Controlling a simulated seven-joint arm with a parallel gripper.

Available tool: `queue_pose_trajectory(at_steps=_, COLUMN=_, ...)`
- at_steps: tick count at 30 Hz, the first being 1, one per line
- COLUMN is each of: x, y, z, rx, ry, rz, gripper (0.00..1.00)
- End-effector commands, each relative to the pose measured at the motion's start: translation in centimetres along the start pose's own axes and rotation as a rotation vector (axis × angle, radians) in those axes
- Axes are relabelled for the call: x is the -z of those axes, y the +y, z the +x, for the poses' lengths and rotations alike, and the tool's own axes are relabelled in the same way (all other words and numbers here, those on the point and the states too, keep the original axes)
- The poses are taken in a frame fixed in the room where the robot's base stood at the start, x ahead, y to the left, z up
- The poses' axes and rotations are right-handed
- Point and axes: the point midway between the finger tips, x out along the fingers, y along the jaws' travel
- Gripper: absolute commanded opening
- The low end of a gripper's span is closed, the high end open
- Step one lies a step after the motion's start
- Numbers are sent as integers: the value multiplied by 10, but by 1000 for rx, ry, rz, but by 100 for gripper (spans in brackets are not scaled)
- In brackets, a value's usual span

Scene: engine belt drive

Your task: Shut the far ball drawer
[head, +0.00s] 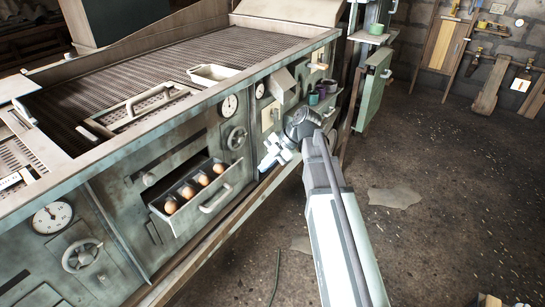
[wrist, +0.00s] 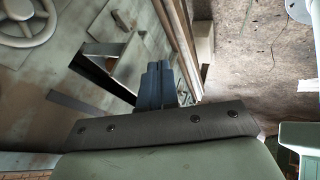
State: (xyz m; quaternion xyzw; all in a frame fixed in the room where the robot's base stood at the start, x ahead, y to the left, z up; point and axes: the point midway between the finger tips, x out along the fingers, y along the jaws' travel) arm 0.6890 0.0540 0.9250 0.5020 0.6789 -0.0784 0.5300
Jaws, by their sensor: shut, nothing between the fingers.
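A ball drawer (head: 207,205) with several brown balls (head: 187,191) stands pulled out from the green-grey front in the head view. Its bar handle (head: 216,199) faces outward. My gripper (head: 268,161) is to its right, close to the cabinet front. In the wrist view its dark fingers (wrist: 155,84) are shut and empty, beside a pulled-out panel or drawer (wrist: 131,62) with a dark gap. I cannot tell whether they touch it. The front behind my gripper is partly hidden in the head view, so I cannot tell how far any drawer there is open.
Handwheels (head: 236,138) and gauges (head: 53,217) stick out of the front. A small ledge with purple and green cups (head: 322,91) is beyond my gripper. A pale tray (head: 212,74) lies on the ribbed top. The floor (head: 430,220) at right is mostly clear.

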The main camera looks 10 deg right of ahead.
Motion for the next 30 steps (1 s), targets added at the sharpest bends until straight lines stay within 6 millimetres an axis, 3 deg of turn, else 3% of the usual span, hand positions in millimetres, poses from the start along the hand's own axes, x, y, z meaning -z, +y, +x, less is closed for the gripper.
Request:
queue_pose_trajectory(at_steps=7, x=-1, y=4, z=40, rx=1, ry=0, rz=0, gripper=0)
queue_pose_trajectory(at_steps=15, x=-1, y=31, z=51, rx=0, ry=-1, rz=0, gripper=0)
queue_pose_trajectory(at_steps=30, x=0, y=36, z=54, rx=0, ry=-1, rz=1, gripper=0)
